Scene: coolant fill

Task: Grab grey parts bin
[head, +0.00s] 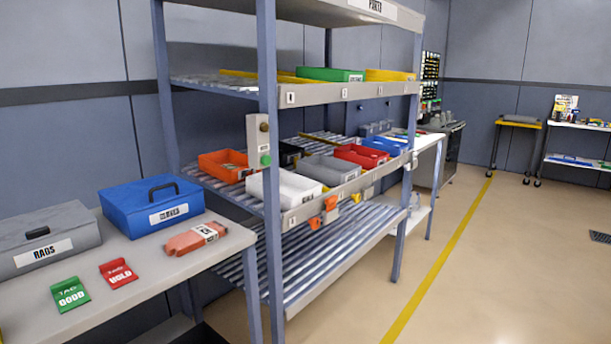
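The grey parts bin (328,170) sits on the middle roller shelf of the parts rack. It is an open-topped tray with a label on its front. A white bin (285,189) stands to its left and a red bin (362,157) to its right. I cannot tell whether it touches them. My gripper is not in view.
The rack (267,200) has upright posts in front of the shelves. An orange bin (226,165) and a blue bin (386,147) share the shelf. A table (150,262) with a blue box (152,207) stands left. The floor (480,270) at right is clear.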

